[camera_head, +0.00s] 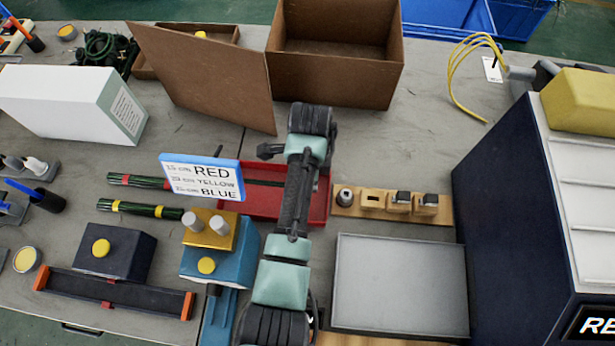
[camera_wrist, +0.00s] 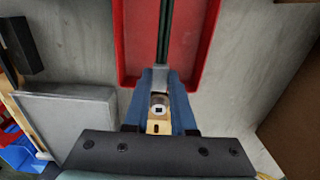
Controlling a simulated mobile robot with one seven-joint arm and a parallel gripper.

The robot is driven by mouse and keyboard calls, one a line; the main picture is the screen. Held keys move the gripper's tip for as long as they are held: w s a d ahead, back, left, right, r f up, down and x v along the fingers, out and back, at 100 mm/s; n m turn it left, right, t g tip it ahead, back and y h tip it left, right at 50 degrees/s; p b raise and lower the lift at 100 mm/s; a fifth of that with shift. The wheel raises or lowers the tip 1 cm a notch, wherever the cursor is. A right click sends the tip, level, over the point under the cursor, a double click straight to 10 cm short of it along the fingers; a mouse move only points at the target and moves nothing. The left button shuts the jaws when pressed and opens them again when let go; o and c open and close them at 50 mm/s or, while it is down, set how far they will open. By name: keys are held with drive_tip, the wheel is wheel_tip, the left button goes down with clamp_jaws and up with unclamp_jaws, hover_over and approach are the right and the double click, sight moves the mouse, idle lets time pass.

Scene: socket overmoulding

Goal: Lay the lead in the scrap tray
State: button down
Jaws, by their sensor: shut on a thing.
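The red scrap tray (camera_head: 233,205) lies mid-table, partly hidden by my arm and the sign. It also shows below my gripper in the wrist view (camera_wrist: 205,45). In the wrist view my gripper (camera_wrist: 161,80) has its blue fingers closed on the grey end of a dark green lead (camera_wrist: 164,30). The lead runs straight away from the fingers, over the length of the tray. In the head view the dark lead (camera_head: 262,183) crosses above the tray; my fingertips are hidden there. I cannot tell whether the lead touches the tray floor.
A wooden rack (camera_head: 375,213) with small fittings stands right of the tray, and a grey flat tray (camera_head: 400,285) lies in front. A sign (camera_head: 202,178) stands at the left by banded green leads (camera_head: 140,208). A cardboard box (camera_head: 335,75) stands behind.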

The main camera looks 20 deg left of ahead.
drive_tip(key=shift+a+r+p, duration=0.1)
drive_tip(key=shift+r+p, duration=0.05)
drive_tip(key=shift+p, duration=0.15)
drive_tip(key=shift+f+b, duration=2.25)
drive_tip(key=shift+f, duration=1.2)
drive_tip(key=c, duration=0.7)
unclamp_jaws()
drive_tip(key=shift+o, duration=0.2)
drive_tip(key=shift+r, duration=0.1)
